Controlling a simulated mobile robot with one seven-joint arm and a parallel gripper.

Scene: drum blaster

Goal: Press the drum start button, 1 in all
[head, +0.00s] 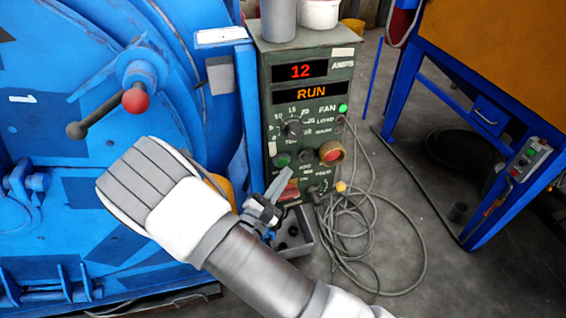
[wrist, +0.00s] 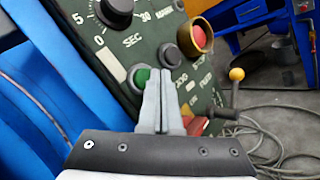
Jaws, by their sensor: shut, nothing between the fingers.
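The dark green control panel (head: 310,75) stands right of the blue drum machine. A green button (head: 282,159), which looks like the drum start button, is low on its left side; its label is not readable. In the wrist view the green button (wrist: 140,77) shows just left of my fingertips, partly covered by them. My gripper (head: 289,172) is shut and empty, its tips at the panel face by the button's lower right edge. I cannot tell whether they touch it. The panel's displays read 12 and RUN.
A red button (head: 331,152) in a yellow collar sits to the right on the panel, and a black button (wrist: 172,57) lies near my fingertips. A dial (head: 292,128) is above. A yellow-knobbed lever (wrist: 236,74) projects lower right. Cables (head: 370,235) lie on the floor.

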